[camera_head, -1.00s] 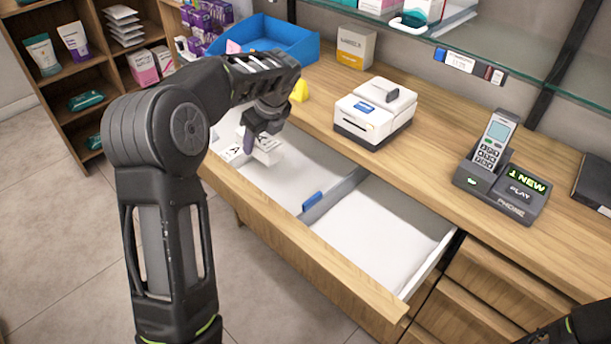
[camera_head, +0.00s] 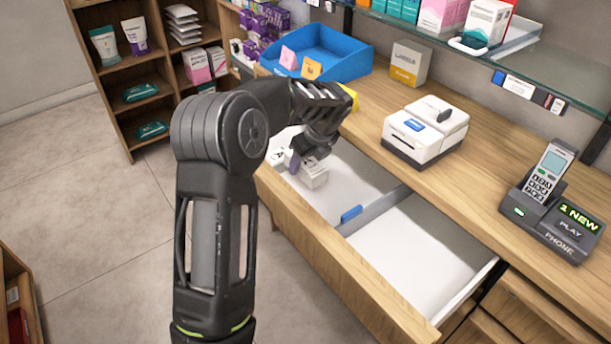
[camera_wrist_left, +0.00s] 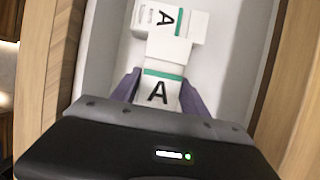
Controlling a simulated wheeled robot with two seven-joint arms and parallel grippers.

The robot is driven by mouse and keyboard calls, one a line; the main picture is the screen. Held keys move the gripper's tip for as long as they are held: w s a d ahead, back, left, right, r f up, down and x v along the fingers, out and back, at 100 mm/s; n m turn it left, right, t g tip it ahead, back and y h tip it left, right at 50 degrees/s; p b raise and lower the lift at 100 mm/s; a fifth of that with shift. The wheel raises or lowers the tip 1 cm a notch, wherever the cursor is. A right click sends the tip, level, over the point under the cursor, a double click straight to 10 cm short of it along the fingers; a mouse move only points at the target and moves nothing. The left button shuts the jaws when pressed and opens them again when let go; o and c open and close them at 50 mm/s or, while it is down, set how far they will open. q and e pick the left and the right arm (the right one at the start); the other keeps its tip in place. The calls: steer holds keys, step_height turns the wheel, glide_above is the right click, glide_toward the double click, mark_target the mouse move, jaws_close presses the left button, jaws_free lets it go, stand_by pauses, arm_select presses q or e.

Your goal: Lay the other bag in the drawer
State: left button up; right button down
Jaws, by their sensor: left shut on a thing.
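The drawer (camera_head: 330,248) stands open under the counter, split by a grey divider (camera_head: 380,210) with a blue tab. My left gripper (camera_head: 297,165) reaches into its left compartment. It is shut on a white bag (camera_head: 313,176) with a black A and a green stripe. In the left wrist view the held bag (camera_wrist_left: 158,92) sits between the purple fingers (camera_wrist_left: 158,95). A second A bag (camera_wrist_left: 163,17) lies just beyond it in the same compartment, close to or touching it. I cannot tell whether the held bag rests on the drawer floor. My right gripper is out of view.
The drawer's right compartment (camera_head: 420,250) is empty. On the counter stand a blue tray (camera_head: 345,65), a carton (camera_head: 408,64), a white label printer (camera_head: 425,130) and a phone (camera_head: 548,200). A glass shelf (camera_head: 480,55) hangs above. Wooden shelving (camera_head: 125,75) stands at the left.

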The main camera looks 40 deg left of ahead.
mark_target(305, 186)
arm_select(q)
steer(key=shift+f, duration=2.45)
steer(key=shift+f, duration=0.15)
steer(key=o, duration=1.5)
steer(key=v, duration=1.2)
steer(key=shift+s, duration=0.1)
